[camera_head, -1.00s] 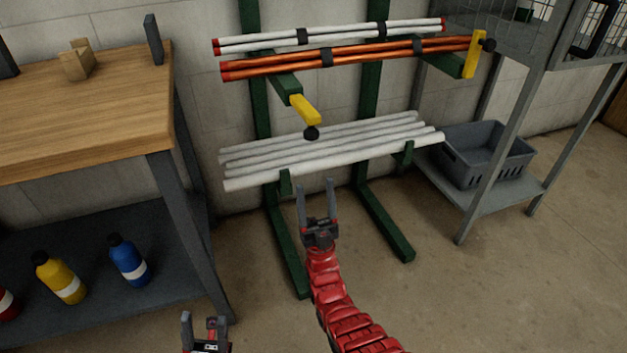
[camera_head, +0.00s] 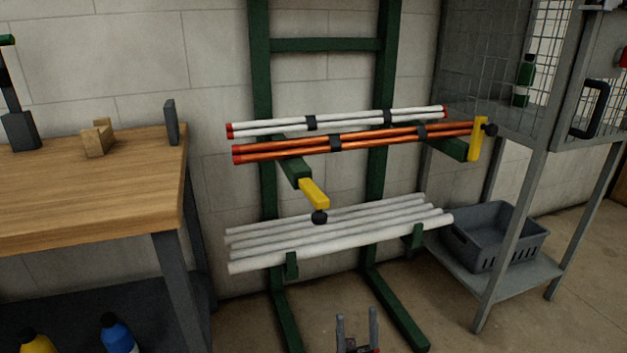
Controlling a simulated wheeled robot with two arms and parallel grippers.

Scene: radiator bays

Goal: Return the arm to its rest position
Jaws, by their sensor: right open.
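My right gripper (camera_head: 357,322) shows at the bottom edge, right of centre. Its two grey fingers point up and stand apart with nothing between them. It is in front of and below the green pipe rack (camera_head: 262,100), apart from it. The rest of my right arm is cut off by the frame edge. My left gripper is not in view.
The rack holds white pipes (camera_head: 350,118), copper pipes (camera_head: 380,137) and thick grey-white pipes (camera_head: 340,240). Yellow arm ends (camera_head: 314,193) stick out. A wooden workbench (camera_head: 70,190) stands left. A wire cage (camera_head: 490,80) and grey basket (camera_head: 510,240) stand right.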

